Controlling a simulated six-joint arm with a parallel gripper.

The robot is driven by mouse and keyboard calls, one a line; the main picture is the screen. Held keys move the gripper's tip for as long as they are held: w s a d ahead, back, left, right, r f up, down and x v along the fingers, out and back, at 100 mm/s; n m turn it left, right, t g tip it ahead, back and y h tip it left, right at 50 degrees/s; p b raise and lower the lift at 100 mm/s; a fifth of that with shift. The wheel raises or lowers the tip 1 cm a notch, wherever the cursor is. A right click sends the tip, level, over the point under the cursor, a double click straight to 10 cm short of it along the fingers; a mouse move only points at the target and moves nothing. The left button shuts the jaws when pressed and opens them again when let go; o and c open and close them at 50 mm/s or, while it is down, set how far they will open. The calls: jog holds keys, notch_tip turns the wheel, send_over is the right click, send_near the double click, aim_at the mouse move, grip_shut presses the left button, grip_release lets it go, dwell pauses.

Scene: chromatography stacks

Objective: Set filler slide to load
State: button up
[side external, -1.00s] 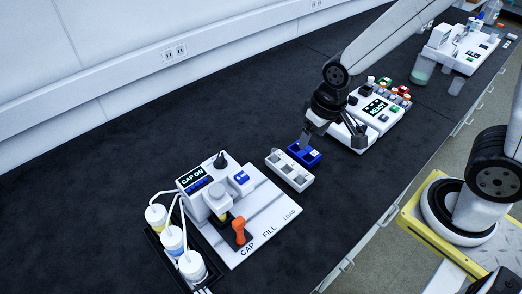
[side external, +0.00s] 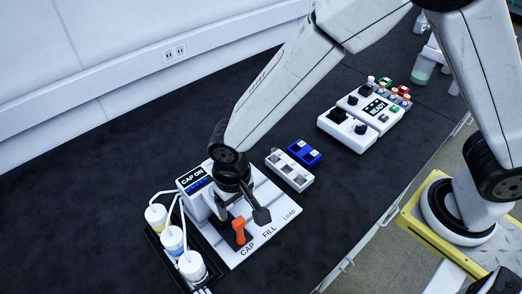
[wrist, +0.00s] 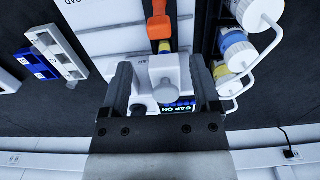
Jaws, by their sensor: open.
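The filler station is white, with a base plate (side external: 262,238) marked CAP, FILL and LOAD. Its display (side external: 192,178) reads CAP ON. The slide's orange handle (side external: 238,231) stands at the CAP end of the plate; it also shows at the top of the wrist view (wrist: 159,27). My gripper (side external: 242,213) is over the filler, close to the handle and on its wall side. In the wrist view my gripper (wrist: 160,72) is open and empty, its fingers either side of the filler's white body and pale knob (wrist: 166,90). Part of the filler is hidden by my gripper.
White-capped bottles (side external: 172,238) with tubes stand left of the filler. A white rack (side external: 289,170) and a blue rack (side external: 304,152) lie to its right. A white device (side external: 347,132) with knobs is farther right. The dark bench between is clear.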

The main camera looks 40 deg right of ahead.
aim_at(238, 220)
jog(key=shift+f, duration=0.1)
jog(key=shift+f, duration=3.8)
grip_shut()
